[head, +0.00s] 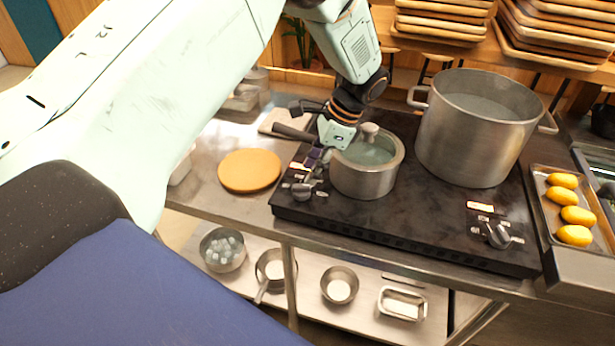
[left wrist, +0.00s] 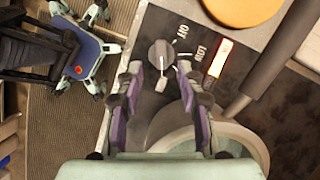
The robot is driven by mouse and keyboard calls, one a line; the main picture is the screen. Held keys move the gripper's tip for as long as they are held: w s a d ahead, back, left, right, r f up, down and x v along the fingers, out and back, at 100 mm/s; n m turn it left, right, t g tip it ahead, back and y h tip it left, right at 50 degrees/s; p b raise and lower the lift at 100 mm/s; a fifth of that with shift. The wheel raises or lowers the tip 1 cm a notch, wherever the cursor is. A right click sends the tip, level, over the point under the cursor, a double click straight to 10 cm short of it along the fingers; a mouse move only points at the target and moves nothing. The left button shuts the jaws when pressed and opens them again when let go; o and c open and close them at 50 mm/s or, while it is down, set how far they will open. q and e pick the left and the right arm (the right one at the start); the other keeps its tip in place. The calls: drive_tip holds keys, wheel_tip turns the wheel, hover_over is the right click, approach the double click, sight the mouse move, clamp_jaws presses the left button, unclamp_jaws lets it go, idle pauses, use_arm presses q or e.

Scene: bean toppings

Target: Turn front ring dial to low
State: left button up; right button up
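The front ring dial (head: 303,191) is a grey knob at the front left of the dark cooktop (head: 400,215). In the left wrist view the dial (left wrist: 160,56) shows with OFF and LOW printed to its upper right; its exact setting is hard to read. My left gripper (head: 314,168) is just above and behind the dial in the head view. In the left wrist view its purple-padded fingers (left wrist: 160,70) are apart, one on each side of the dial, with no clear contact. My right gripper is not in view.
A lidded saucepan (head: 362,180) stands close right of the dial, its dark handle (head: 292,132) pointing back left. A big pot (head: 470,140) and a second dial (head: 497,236) are farther right. A round board (head: 249,170) lies left; a tray (head: 547,213) of yellow items stands right.

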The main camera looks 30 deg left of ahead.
sight(302, 185)
use_arm(q)
drive_tip(key=x, duration=0.4)
drive_tip(key=shift+a+r, duration=0.1)
drive_tip(key=shift+a, duration=0.05)
drive_tip(key=shift+f, duration=0.4)
drive_tip(key=shift+s+r, duration=0.1)
clamp_jaws()
